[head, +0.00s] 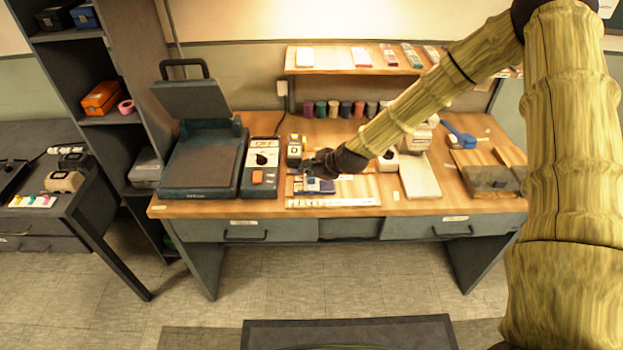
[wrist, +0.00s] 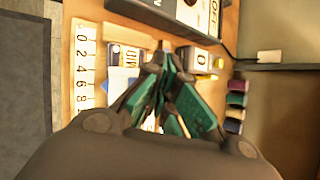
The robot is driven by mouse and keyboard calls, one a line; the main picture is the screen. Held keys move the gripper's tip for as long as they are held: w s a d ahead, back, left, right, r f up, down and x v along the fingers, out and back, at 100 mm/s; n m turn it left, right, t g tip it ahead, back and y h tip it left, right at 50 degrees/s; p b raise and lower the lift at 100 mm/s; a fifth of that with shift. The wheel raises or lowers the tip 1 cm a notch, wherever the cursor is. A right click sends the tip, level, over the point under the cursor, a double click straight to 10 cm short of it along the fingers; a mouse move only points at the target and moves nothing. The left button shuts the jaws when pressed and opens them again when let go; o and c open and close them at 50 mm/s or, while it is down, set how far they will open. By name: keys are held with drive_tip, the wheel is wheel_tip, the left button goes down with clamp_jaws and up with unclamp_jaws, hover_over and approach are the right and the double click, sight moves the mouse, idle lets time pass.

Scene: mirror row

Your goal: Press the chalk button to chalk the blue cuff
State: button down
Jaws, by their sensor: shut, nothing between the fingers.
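My gripper (head: 318,164) is over the middle-left of the wooden bench, with its arm reaching in from the right. In the wrist view its green fingers (wrist: 163,62) are closed together and hold nothing. A small blue-and-white piece (head: 314,186) lies just below the gripper; I cannot tell for sure that it is the blue cuff. A small yellow-and-white device marked 0 (head: 294,150) stands beside the gripper and also shows near the fingertips in the wrist view (wrist: 202,59). No button is clearly labelled as chalk. Whether the fingertips touch anything is unclear.
A dark flat press with a raised lid (head: 198,160) stands on the left, beside a control box marked OFF with an orange switch (head: 258,177). A ruler (head: 335,203) lies along the front edge. Several coloured spools (head: 333,109) line the back. A white board (head: 420,178) lies right.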

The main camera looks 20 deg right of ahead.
sight(309, 180)
drive_tip(key=shift+f, duration=0.2)
drive_tip(key=shift+f+b, duration=0.25)
drive_tip(key=shift+b, duration=0.15)
drive_tip(key=shift+f+b, duration=0.4)
drive_tip(key=shift+f, duration=0.1)
idle(1.1)
drive_tip(key=shift+r, duration=0.1)
drive_tip(key=shift+r+p, duration=0.5)
drive_tip(key=shift+r, duration=0.35)
drive_tip(key=shift+r+p, duration=1.5)
drive_tip(key=shift+r, duration=1)
drive_tip(key=shift+f, duration=0.15)
